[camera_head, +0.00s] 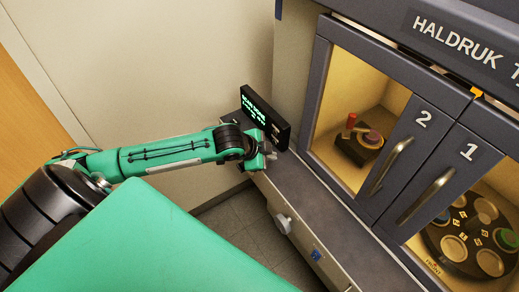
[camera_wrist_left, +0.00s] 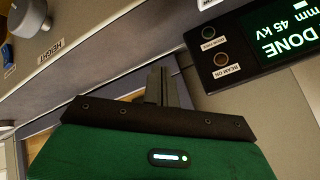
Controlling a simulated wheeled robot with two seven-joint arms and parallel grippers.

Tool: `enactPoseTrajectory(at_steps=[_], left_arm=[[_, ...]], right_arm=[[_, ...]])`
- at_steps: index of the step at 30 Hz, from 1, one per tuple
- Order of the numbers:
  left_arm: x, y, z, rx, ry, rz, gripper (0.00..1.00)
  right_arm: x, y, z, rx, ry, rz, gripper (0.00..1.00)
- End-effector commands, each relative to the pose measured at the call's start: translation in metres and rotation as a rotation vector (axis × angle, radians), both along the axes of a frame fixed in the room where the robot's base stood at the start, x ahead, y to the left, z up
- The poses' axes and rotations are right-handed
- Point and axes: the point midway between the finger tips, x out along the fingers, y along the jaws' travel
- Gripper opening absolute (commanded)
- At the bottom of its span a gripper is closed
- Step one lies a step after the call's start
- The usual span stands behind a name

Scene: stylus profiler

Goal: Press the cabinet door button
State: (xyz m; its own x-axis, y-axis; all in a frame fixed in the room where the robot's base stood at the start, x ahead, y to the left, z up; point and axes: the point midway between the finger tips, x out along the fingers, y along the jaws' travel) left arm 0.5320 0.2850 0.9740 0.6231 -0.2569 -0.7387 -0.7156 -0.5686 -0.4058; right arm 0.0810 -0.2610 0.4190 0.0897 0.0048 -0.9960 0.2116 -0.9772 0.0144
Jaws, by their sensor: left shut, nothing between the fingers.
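My left gripper (camera_head: 266,156) is shut and empty, in front of the lower part of a black display console (camera_head: 257,103). In the left wrist view its closed fingers (camera_wrist_left: 163,88) point toward the gap left of the console (camera_wrist_left: 240,78). The console has two small round buttons. The upper one (camera_wrist_left: 208,32) has a label that seems to start with "DOOR". The lower one (camera_wrist_left: 221,60) is labelled "BEAM ON". The fingers appear apart from both. The cabinet has glass doors marked 2 (camera_head: 357,105) and 1 (camera_head: 470,146), both apparently shut. My right gripper is out of view.
A grey ledge (camera_head: 318,210) runs below the doors. Its front carries a pale knob (camera_head: 283,222) and a blue control (camera_head: 316,256). Metal door handles (camera_head: 391,165) stick out. A device with a red knob (camera_head: 351,121) stands behind door 2. Open floor lies left of the ledge.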

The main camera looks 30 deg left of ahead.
Motion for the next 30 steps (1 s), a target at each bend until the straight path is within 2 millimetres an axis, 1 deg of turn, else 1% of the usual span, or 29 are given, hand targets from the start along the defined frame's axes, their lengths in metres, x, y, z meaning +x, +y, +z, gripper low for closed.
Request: enactPoseTrajectory(at_steps=[1, 3, 6, 9, 13, 22, 26, 30], left_arm=[[0.014, 0.020, 0.010, 0.027, -0.022, -0.004, 0.00], [0.027, 0.040, 0.021, 0.043, -0.045, -0.009, 0.00], [0.039, 0.063, 0.033, 0.060, -0.067, -0.007, 0.00], [0.046, 0.077, 0.041, 0.069, -0.082, -0.004, 0.00], [0.049, 0.083, 0.045, 0.072, -0.090, -0.003, 0.00], [0.049, 0.082, 0.045, 0.071, -0.089, -0.003, 0.00], [0.049, 0.082, 0.041, 0.071, -0.089, -0.003, 0.00], [0.049, 0.082, 0.032, 0.070, -0.088, -0.002, 0.00]], right_arm=[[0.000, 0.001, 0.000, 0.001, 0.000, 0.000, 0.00], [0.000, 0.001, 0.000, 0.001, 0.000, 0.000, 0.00], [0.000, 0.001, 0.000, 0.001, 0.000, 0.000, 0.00], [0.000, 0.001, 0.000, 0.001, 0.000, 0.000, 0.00], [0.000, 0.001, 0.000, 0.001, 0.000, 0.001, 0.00], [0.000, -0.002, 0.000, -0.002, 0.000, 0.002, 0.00], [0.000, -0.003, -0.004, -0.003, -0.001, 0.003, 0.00], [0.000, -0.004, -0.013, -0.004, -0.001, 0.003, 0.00]])
